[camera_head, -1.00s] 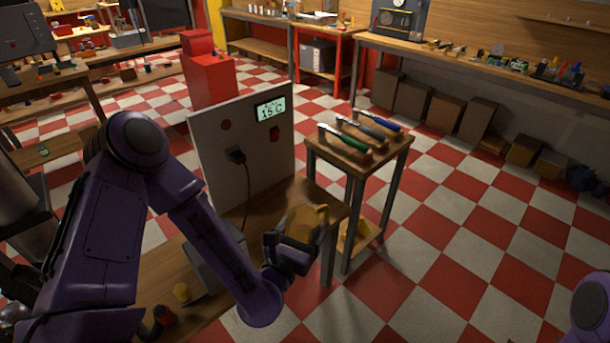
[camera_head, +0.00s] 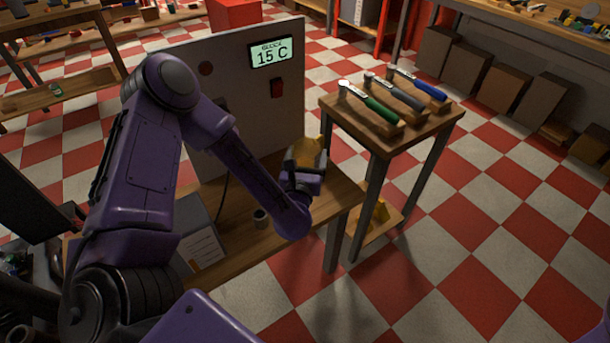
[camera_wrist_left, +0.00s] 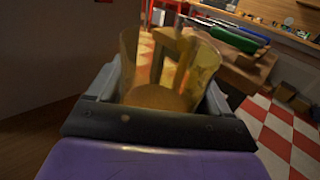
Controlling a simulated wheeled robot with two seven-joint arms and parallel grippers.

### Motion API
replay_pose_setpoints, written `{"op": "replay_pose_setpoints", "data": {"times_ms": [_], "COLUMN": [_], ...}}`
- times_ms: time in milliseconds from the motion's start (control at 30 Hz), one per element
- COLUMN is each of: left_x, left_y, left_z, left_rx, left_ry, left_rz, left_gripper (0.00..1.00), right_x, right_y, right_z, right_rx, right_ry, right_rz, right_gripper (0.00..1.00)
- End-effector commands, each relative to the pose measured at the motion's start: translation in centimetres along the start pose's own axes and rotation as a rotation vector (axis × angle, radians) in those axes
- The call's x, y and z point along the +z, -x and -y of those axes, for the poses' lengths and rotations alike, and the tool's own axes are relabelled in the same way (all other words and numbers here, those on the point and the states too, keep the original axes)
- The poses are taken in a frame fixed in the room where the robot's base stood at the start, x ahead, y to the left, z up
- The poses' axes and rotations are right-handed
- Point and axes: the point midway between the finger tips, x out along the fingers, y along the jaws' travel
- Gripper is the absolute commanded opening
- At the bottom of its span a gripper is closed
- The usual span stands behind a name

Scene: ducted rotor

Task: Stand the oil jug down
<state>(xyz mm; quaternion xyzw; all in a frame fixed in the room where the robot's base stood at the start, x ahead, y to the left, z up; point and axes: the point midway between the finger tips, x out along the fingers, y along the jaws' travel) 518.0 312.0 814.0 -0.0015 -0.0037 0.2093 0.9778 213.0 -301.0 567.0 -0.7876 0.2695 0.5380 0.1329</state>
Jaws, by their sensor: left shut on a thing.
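The oil jug looks like an amber, see-through vessel (camera_head: 308,151). My left gripper (camera_head: 303,170) is shut on it, over the right end of the wooden bench (camera_head: 335,196), by the lower right corner of the upright panel. In the left wrist view the jug (camera_wrist_left: 160,95) sits between the two grey fingers, with its open top and a handle-like bar showing. I cannot tell whether its base touches the bench, since the gripper hides the lower part. My right gripper is not in view.
The grey panel (camera_head: 235,95) reading 15 C stands on the bench. A small grey cup (camera_head: 261,218) and a box with a paper label (camera_head: 200,245) are on the bench near my arm.

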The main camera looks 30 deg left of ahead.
Motion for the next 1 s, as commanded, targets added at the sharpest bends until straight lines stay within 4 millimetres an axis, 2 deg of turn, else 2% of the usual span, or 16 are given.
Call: {"op": "replay_pose_setpoints", "data": {"times_ms": [33, 267, 700, 1000], "left_x": [-1.6, -2.5, -8.0, -8.4], "left_y": [-0.7, -1.4, -1.3, -1.3], "left_z": [-0.4, -1.0, -1.0, -1.0], "left_rx": [0.025, 0.053, 0.052, 0.051], "left_ry": [0.002, 0.0, 0.0, 0.0], "left_rz": [0.002, -0.005, -0.004, -0.004], "left_gripper": [0.29, 0.29, 0.29, 0.29], "right_x": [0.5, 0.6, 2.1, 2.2], "right_y": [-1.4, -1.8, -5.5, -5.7], "right_z": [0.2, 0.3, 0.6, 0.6], "right_rx": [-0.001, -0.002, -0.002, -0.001], "right_ry": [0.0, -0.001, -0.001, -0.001], "right_rz": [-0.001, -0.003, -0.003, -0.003], "right_gripper": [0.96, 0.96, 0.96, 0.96]}}
